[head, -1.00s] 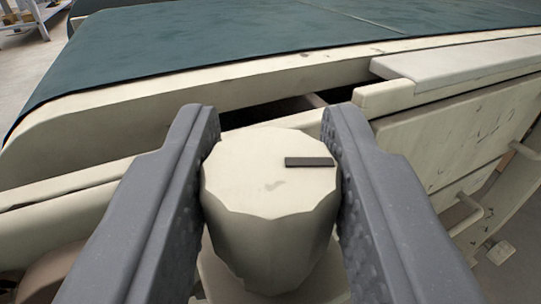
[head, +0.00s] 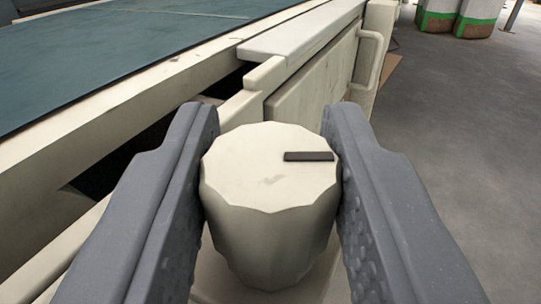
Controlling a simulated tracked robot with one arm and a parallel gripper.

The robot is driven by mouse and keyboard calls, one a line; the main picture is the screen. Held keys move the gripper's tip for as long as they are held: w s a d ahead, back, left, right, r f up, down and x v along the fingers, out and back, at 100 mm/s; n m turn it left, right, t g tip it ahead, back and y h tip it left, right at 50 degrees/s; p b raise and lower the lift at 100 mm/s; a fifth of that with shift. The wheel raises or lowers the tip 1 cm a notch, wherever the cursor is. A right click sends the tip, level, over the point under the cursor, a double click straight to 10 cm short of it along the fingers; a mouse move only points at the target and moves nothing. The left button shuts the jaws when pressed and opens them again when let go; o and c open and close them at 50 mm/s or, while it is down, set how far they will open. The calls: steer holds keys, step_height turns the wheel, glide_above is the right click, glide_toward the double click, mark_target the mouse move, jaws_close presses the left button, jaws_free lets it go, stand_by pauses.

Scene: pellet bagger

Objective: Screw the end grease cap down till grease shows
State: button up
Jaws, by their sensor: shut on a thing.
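The end grease cap (head: 265,205) is a cream, many-sided knob with a dark bar mark on the right of its top face. It stands upright in the lower middle of the head view. My gripper (head: 270,150) is shut on it, one grey textured finger against its left side and one against its right. A cream surface shows below the cap. The cap's lower edge is partly hard to make out, and I see no grease around it.
A teal conveyor belt (head: 130,55) in a cream frame runs along the left. A cream side panel with a handle (head: 368,58) stands beyond the cap. Grey floor (head: 460,140) lies open on the right, with green-banded posts (head: 455,18) far off.

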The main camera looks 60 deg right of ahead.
steer(key=shift+w+m+g+h, duration=0.1)
steer(key=shift+m+g+h, duration=0.4)
steer(key=shift+g, duration=0.4)
steer(key=shift+m+g, duration=0.4)
steer(key=o, duration=1)
steer(key=shift+c, duration=0.2)
steer(key=p+v, duration=0.3)
steer(key=v, duration=1)
steer(key=shift+a, duration=0.4)
steer(key=shift+f, duration=0.1)
